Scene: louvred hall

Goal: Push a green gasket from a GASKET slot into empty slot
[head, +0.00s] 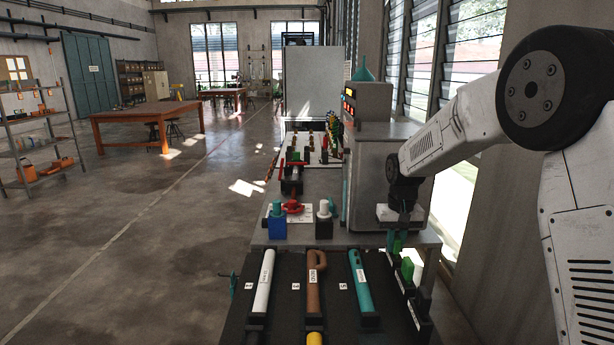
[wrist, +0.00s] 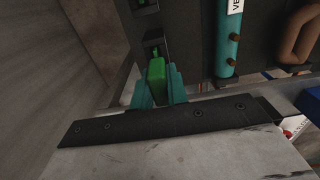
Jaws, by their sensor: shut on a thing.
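My gripper (head: 396,243) points down at the far end of a row of black slots along the right side of the dark tray. In the wrist view its teal fingers (wrist: 159,88) are shut on a green gasket (wrist: 156,78), one finger on each side. The gasket's lower part is hidden, so I cannot tell how deep it sits in a slot. A second green gasket (head: 407,268) stands in the row nearer to me. A black slot (wrist: 155,45) lies just beyond the held gasket in the wrist view, with a small green mark inside.
The dark tray (head: 285,305) holds a white tube (head: 264,280), a brown handled piece (head: 314,280) and a teal tube (head: 361,282), left of the slot row. A grey machine (head: 375,170) stands behind my gripper.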

